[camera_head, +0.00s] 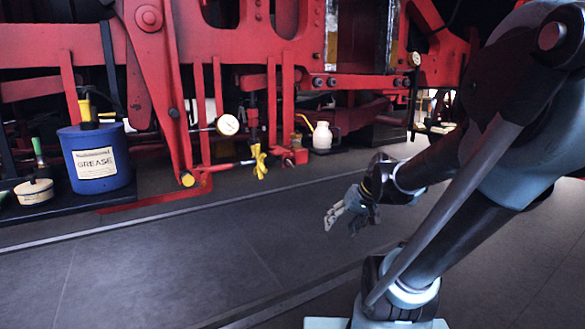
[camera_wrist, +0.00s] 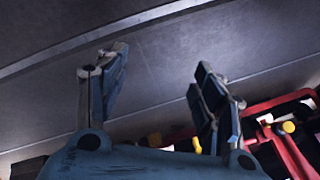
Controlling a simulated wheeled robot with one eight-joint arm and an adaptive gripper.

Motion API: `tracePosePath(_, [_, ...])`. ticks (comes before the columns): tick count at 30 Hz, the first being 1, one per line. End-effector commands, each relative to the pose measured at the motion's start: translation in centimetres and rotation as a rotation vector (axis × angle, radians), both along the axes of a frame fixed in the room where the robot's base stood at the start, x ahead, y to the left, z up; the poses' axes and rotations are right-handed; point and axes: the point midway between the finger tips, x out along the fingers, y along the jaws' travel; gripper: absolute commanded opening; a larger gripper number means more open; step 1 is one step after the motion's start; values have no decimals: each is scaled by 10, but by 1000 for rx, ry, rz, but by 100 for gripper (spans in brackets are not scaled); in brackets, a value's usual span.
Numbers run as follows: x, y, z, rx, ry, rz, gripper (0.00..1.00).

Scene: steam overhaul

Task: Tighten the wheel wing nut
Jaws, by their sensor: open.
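A yellow winged part (camera_head: 259,161), which looks like the wing nut, sits at the lower end of a dark vertical rod on the red frame, left of centre in the head view. My gripper (camera_head: 342,215) is open and empty above the dark floor, to the right of and nearer than the yellow part, well apart from it. In the wrist view the two fingers (camera_wrist: 160,90) are spread with only floor between their tips. A small yellow piece (camera_wrist: 197,145) shows low behind the right finger; I cannot tell whether it is the wing nut.
The red frame (camera_head: 288,55) fills the back. A gauge (camera_head: 228,124) and a white can (camera_head: 322,138) are near the yellow part. A blue grease tub (camera_head: 97,160) and a round tin (camera_head: 34,192) stand on a dark tray at left. The floor (camera_head: 190,255) in front is clear.

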Motion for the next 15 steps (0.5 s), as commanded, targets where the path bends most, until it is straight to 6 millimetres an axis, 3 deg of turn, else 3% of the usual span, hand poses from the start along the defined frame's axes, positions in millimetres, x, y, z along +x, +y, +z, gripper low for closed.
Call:
tracePosePath(6, [56,30,18,157,-93,26,62])
tracePosePath(15, [130,59,41,364,-230,34,62])
